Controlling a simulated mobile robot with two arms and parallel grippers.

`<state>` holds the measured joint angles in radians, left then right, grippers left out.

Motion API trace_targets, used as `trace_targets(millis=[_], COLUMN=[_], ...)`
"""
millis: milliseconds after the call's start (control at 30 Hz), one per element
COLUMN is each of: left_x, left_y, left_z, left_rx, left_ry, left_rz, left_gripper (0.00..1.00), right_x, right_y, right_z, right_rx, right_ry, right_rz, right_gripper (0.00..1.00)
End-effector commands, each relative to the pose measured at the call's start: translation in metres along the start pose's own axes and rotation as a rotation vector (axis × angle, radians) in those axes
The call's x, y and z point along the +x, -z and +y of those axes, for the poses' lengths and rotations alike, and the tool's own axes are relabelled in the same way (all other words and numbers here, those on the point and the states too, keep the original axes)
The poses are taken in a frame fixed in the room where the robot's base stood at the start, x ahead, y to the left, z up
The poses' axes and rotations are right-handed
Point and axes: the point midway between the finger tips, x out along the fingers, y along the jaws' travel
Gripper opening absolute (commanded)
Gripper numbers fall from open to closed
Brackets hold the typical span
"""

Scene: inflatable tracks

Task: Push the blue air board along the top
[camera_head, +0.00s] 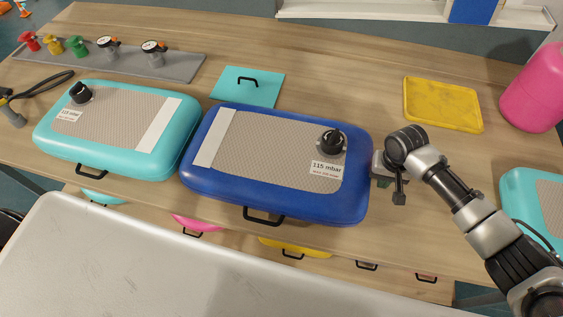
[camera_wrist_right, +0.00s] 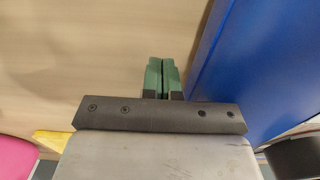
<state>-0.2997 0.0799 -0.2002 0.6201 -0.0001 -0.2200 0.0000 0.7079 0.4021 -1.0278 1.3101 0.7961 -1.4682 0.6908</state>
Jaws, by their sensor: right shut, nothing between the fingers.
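The blue air board (camera_head: 270,185) lies flat on the wooden table in the head view, with a grey textured panel, a black knob, a "115 mbar" label and a black handle at its front. My right gripper (camera_head: 382,180) is at the board's right end, low over the table. In the right wrist view its green fingers (camera_wrist_right: 162,76) are together and empty, and the blue board (camera_wrist_right: 262,65) rises close on the right. I cannot tell whether they touch. My left gripper is not in view.
A turquoise board (camera_head: 100,138) lies close to the blue board's left end. Behind are a turquoise plate (camera_head: 250,90), a yellow tray (camera_head: 442,104) and a grey strip (camera_head: 140,62) with several valves. A pink cylinder (camera_head: 538,88) and another turquoise board (camera_head: 535,200) are at right.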

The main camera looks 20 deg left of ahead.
Motion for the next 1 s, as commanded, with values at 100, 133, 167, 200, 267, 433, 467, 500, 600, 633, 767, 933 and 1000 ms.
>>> trace_targets(millis=[100,133,167,200,267,433,467,500,600,633,767,933,1000], left_x=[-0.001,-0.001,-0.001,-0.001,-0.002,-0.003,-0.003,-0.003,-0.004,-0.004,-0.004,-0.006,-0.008], left_y=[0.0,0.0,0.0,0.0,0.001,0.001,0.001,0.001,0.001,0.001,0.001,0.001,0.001], left_z=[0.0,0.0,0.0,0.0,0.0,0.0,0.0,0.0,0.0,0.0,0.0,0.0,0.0], left_rx=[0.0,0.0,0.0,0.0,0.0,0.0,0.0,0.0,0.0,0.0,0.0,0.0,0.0], left_ry=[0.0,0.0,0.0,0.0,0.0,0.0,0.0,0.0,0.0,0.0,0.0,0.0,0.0], left_rz=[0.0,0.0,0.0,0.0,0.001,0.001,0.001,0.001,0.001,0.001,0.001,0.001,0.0], left_gripper=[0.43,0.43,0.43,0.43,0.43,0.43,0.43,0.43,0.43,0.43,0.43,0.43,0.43], right_x=[0.003,0.003,0.003,0.003,0.003,0.003,0.003,0.003,0.003,0.003,0.003,0.002,0.002], right_y=[-0.002,-0.002,-0.002,-0.002,-0.002,-0.002,-0.002,-0.002,-0.002,-0.002,-0.002,-0.002,-0.002], right_z=[-0.004,-0.005,-0.006,-0.007,-0.008,-0.012,-0.013,-0.014,-0.017,-0.018,-0.018,-0.013,-0.009], right_rx=[-0.003,-0.003,-0.003,-0.002,-0.002,-0.002,-0.002,-0.002,-0.003,-0.003,-0.002,0.0,0.0], right_ry=[-0.001,-0.001,-0.001,-0.001,-0.002,-0.001,-0.001,-0.001,-0.001,-0.001,-0.001,-0.002,-0.002], right_rz=[-0.006,-0.006,-0.006,-0.006,-0.005,-0.006,-0.006,-0.006,-0.006,-0.006,-0.005,-0.005,-0.005], right_gripper=[0.0,0.0,0.0,0.0,0.0,0.0,0.0,0.0,0.0,0.0,0.0,0.0,0.0])
